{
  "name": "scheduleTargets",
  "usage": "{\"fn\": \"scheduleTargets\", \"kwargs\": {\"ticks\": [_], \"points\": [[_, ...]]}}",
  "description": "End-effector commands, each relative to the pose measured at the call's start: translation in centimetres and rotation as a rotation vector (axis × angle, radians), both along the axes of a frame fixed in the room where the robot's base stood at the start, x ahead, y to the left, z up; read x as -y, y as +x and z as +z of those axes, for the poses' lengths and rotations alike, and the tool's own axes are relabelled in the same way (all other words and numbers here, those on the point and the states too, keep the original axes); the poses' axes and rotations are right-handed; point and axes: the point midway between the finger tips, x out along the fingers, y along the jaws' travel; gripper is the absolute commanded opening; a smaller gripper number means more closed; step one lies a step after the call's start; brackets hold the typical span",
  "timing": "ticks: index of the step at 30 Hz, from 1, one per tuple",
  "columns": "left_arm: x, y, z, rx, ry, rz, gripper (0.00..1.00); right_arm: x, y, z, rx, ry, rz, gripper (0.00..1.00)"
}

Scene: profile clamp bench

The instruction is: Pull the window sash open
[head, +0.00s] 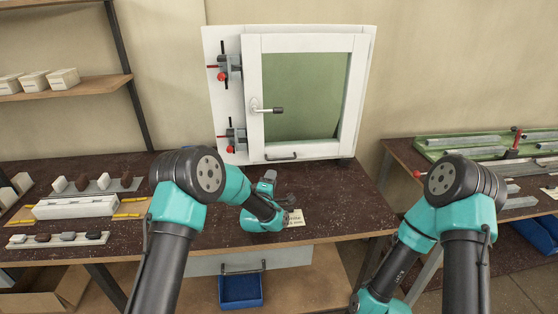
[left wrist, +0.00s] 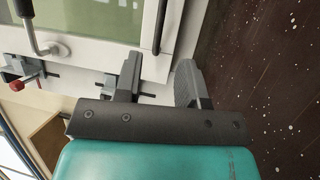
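The white window sash (head: 354,95) with a green pane sits against its white frame (head: 227,105). A lever handle (head: 266,108) is on its left side and a dark bar handle (head: 281,157) on its bottom rail. My left gripper (head: 275,186) is in front of and below the bar handle. In the left wrist view its two grey fingers (left wrist: 157,78) are apart with nothing between them. The bar handle (left wrist: 160,27) is beyond the fingertips there, and the lever handle (left wrist: 40,40) is at upper left. My right arm shows, but its gripper is out of view.
Two red-handled clamps (head: 229,67) (head: 235,138) are on the frame's left side. The dark bench (head: 345,212) has a white block (head: 76,206) and small parts at left, and a paper label (head: 296,218) near the gripper. A second bench (head: 400,152) with a green tray is at right.

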Motion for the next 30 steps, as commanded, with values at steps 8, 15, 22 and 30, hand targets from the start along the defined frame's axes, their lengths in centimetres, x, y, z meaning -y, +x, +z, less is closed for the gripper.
{"fn": "scheduleTargets", "kwargs": {"ticks": [8,15,22,30], "points": [[1.1,3.9,0.6,0.001,0.0,0.0,0.37,0.0,0.0,0.0,0.0,0.0,0.0,0.51],[1.9,6.9,1.1,0.0,0.0,0.0,0.37,0.0,0.0,0.0,0.0,0.0,0.0,0.51],[2.5,9.5,1.6,0.001,0.0,0.0,0.37,0.0,0.0,0.0,0.0,0.0,0.0,0.51],[2.9,10.8,1.9,-0.001,0.0,-0.001,0.37,0.0,0.0,0.0,0.0,0.0,0.0,0.51]]}}
